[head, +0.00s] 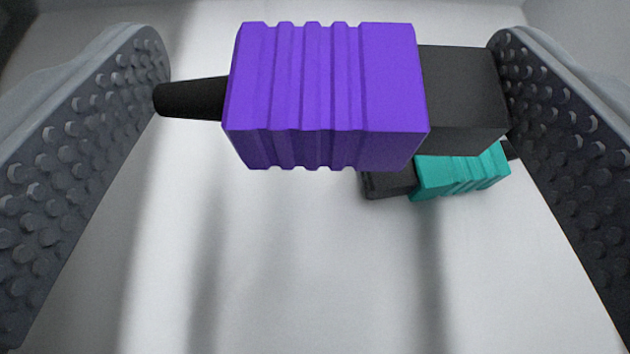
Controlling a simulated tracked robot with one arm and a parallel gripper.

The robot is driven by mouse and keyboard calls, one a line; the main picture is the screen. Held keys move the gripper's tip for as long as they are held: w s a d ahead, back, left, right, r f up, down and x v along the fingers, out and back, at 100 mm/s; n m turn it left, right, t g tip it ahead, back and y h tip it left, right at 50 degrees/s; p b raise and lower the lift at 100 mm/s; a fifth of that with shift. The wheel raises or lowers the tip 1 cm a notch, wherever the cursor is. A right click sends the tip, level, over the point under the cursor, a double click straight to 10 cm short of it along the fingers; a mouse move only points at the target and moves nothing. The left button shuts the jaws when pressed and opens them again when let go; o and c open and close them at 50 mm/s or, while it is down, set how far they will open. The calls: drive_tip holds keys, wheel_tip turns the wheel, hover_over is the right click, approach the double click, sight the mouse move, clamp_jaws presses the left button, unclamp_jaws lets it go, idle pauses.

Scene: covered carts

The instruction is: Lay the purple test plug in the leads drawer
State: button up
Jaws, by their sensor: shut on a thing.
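The purple test plug (325,95) has a ribbed purple body, a black tapered end on the left and a black block on the right. My gripper (335,100) is shut on it end to end, with the left studded jaw at the tapered tip and the right studded jaw at the black block. The plug lies level across the picture, above a white surface (300,270). I cannot tell for sure whether this surface is the floor of the leads drawer.
A teal plug (460,172) with black ends lies on the white surface below and to the right, partly hidden by the purple plug's black block. Pale walls show at the top of the view. The white surface in front is clear, with soft shadow bands.

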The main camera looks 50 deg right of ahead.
wheel_tip(320, 180, down, 4)
drive_tip(key=shift+a+f+b, duration=0.1)
drive_tip(key=shift+b, duration=0.3)
drive_tip(key=shift+f, duration=0.25)
